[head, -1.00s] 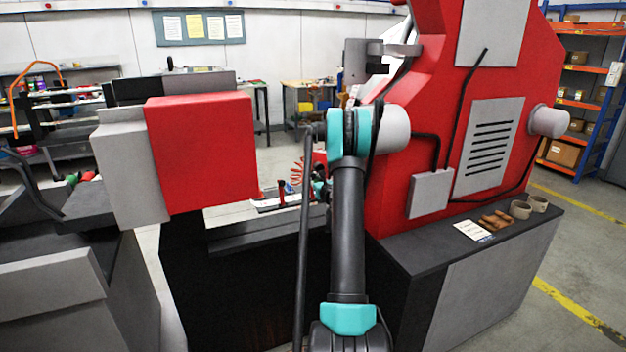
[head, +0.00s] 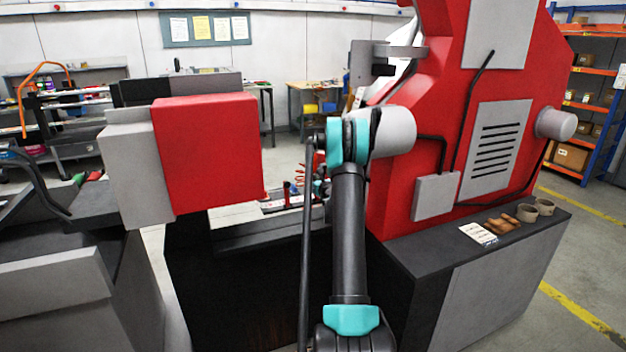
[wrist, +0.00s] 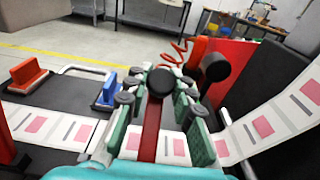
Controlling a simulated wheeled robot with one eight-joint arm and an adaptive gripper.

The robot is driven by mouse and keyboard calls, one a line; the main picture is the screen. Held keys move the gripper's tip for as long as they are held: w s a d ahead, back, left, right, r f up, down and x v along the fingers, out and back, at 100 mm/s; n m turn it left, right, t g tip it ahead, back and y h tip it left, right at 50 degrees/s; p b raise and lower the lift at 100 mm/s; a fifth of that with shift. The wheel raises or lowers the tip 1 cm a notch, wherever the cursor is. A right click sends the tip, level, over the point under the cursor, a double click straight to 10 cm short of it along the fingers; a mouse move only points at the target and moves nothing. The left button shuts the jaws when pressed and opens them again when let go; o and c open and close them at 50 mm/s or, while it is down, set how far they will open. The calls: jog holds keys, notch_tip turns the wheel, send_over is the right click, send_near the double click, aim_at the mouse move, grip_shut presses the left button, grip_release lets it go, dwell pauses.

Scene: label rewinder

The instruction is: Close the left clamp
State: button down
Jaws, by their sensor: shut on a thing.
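In the wrist view, my gripper (wrist: 164,92) has its green fingers on both sides of a black round knob, shut on it. The knob (wrist: 160,81) tops a red clamp lever (wrist: 151,128) that runs back between the fingers over the label web. A second black knob (wrist: 215,67) stands just right of the fingertips, apart from them. The clamp's base and hinge are hidden by the fingers. In the head view, my arm hides most of the gripper and clamps.
The web (wrist: 58,125) with pink labels runs across and rises at right. A red block (wrist: 28,75) and blue block (wrist: 107,90) stand left of the gripper. A coiled red hose (wrist: 178,52) lies beyond. The tall red machine body (head: 440,150) is close right of my arm.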

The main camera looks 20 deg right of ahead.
aim_at(310, 192)
jog(key=shift+w+f+g, duration=0.7)
jog(key=shift+w+g, duration=0.05)
jog(key=shift+g, duration=0.45)
jog(key=shift+w+f+g, duration=0.25)
jog(key=shift+f+g, duration=0.2)
jog(key=shift+g, duration=0.1)
jog(key=shift+w+f+g, duration=0.25)
jog(key=shift+f+g, duration=0.2)
jog(key=shift+g, duration=0.1)
jog(key=shift+w+f, duration=0.2)
jog(key=shift+f, duration=0.45)
jog(key=c, duration=1.3)
grip_release()
jog(key=v, duration=1.2)
jog(key=shift+a, duration=0.1)
